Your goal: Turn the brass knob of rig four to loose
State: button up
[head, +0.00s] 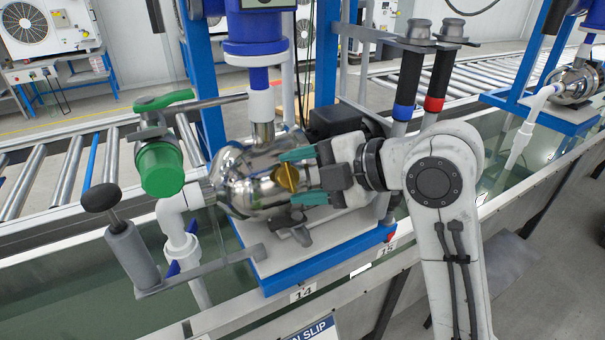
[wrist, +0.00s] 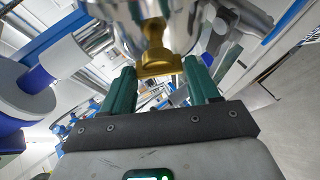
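The brass knob (head: 287,178) sits on the front of a polished steel pump body (head: 243,185) on a blue-framed rig. In the wrist view the knob (wrist: 158,64) shows as a flat brass bar, centred ahead between my fingertips. My gripper (head: 303,177) is open, with one teal finger above the knob and one below it in the head view. It also shows in the wrist view (wrist: 160,80), with a clear gap on each side of the knob. I see no contact. No loose marking on the knob is readable.
A green valve handle (head: 165,102) and a black-knobbed lever (head: 101,198) stand left of the pump. A water tank runs beneath, with plates 14 (head: 302,293) and 15 (head: 389,249) on its edge. Blue- and red-banded black handles (head: 408,85) stand behind my arm. Another rig (head: 575,88) is at right.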

jog(key=o, duration=0.4)
jog(key=shift+r, duration=0.1)
jog(key=p+v, duration=0.1)
jog(key=v, duration=0.9)
jog(key=shift+s+d, duration=0.15)
jog(key=shift+d, duration=0.15)
